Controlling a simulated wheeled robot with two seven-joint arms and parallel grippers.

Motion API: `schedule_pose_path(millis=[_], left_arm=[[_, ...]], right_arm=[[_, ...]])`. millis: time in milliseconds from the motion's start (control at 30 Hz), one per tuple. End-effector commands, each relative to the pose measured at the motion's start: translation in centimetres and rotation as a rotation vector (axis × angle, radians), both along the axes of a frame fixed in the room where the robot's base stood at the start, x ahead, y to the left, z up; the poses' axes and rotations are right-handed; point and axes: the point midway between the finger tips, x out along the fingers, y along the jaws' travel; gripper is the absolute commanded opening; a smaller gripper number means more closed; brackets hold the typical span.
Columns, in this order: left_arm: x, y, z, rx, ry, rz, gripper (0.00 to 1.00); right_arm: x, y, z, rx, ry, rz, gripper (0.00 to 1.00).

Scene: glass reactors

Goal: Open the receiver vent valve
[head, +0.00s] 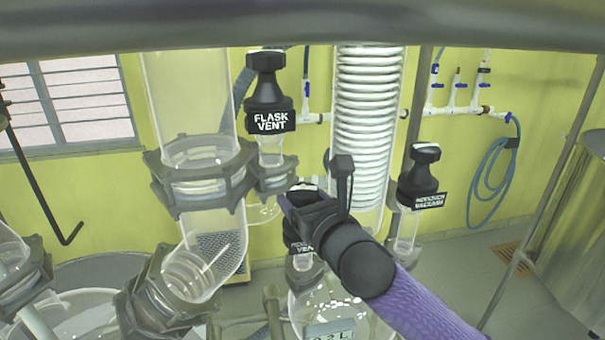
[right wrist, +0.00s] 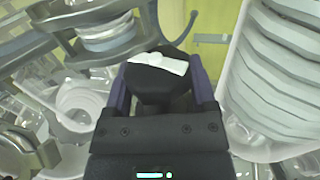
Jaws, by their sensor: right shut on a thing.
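The receiver vent valve (head: 300,243) is a black valve with a white-lettered label, partly hidden behind my right gripper in the head view. Its black knob with a white mark on top (right wrist: 160,75) fills the space between the fingers in the right wrist view. My right gripper (head: 300,200) is shut on this knob, with one purple finger on each side; it also shows in the right wrist view (right wrist: 163,88). The valve stands on a clear glass neck above the round receiver flask (head: 345,310). My left gripper is not in view.
The flask vent valve (head: 268,95) stands behind and left of my right gripper. Another labelled black valve (head: 422,175) stands to the right. A glass column with grey clamps (head: 200,175) is close on the left, and a coiled condenser (head: 368,120) is behind. A grey bar crosses the top.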

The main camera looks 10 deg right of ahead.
Motion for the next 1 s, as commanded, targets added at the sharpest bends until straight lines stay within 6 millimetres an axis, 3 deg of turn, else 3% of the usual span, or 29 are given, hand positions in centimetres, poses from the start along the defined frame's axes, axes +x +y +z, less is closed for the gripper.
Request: schedule_pose_path(millis=[100,400,1000], left_arm=[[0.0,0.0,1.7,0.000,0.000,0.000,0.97],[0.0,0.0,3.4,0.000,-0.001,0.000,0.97],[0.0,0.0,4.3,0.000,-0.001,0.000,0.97]], right_arm=[[0.1,-0.2,0.4,-0.006,0.001,0.092,0.14],[0.1,-0.1,0.3,-0.002,-0.002,0.287,0.14],[0.1,0.1,0.2,0.000,-0.006,0.404,0.14]])
